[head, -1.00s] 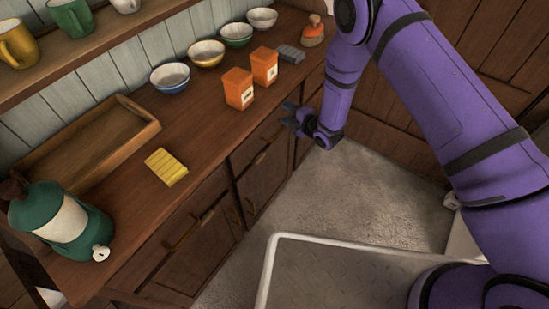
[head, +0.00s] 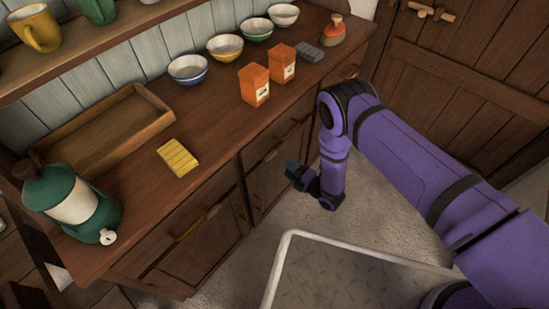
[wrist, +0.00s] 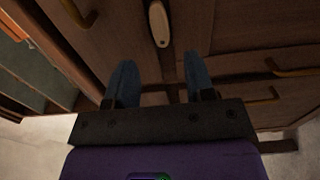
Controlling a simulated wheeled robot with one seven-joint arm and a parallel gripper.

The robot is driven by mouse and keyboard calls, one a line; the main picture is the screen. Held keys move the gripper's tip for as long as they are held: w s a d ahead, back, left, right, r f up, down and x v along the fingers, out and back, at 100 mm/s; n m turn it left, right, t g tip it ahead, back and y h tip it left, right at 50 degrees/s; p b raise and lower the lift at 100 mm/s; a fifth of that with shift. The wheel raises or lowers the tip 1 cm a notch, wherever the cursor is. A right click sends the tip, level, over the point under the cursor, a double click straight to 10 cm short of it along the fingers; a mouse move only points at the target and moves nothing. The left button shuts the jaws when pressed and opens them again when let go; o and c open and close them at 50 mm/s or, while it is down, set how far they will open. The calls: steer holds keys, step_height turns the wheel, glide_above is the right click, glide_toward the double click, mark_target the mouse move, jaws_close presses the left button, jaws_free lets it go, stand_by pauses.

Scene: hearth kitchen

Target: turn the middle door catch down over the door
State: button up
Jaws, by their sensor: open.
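A pale oval catch (wrist: 158,22) with a dark spot near its lower end lies on the brown cabinet front in the wrist view. Its long side runs nearly upright in that picture. I cannot tell whether it is the middle one, or whether it covers a door edge. My gripper (wrist: 163,85) is open and empty, its two blue-grey fingers pointing toward the cabinet front, below the catch in the picture and apart from it. In the head view my gripper (head: 297,175) hangs beside the cabinet front, below counter height. I cannot make out the catch there.
The cabinet front carries bar handles, one (wrist: 290,70) right of my fingers and one (head: 196,222) on a left drawer. Orange canisters (head: 254,86) stand on the counter (head: 215,115) above. A plank door (head: 450,80) with a wooden latch (head: 432,12) stands behind.

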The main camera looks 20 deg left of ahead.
mark_target(272, 157)
steer(key=x, duration=0.8)
jaws_close()
steer(key=shift+s+a+f+m, duration=0.1)
steer(key=shift+s+f+m, duration=0.25)
steer(key=shift+m, duration=2.65)
steer(key=shift+s+a+f+m, duration=0.1)
steer(key=shift+s+f+m, duration=0.2)
steer(key=shift+m, duration=2.7)
steer(key=shift+s+a+f+m, duration=0.1)
steer(key=shift+s+f+m, duration=0.25)
steer(key=shift+m, duration=2.65)
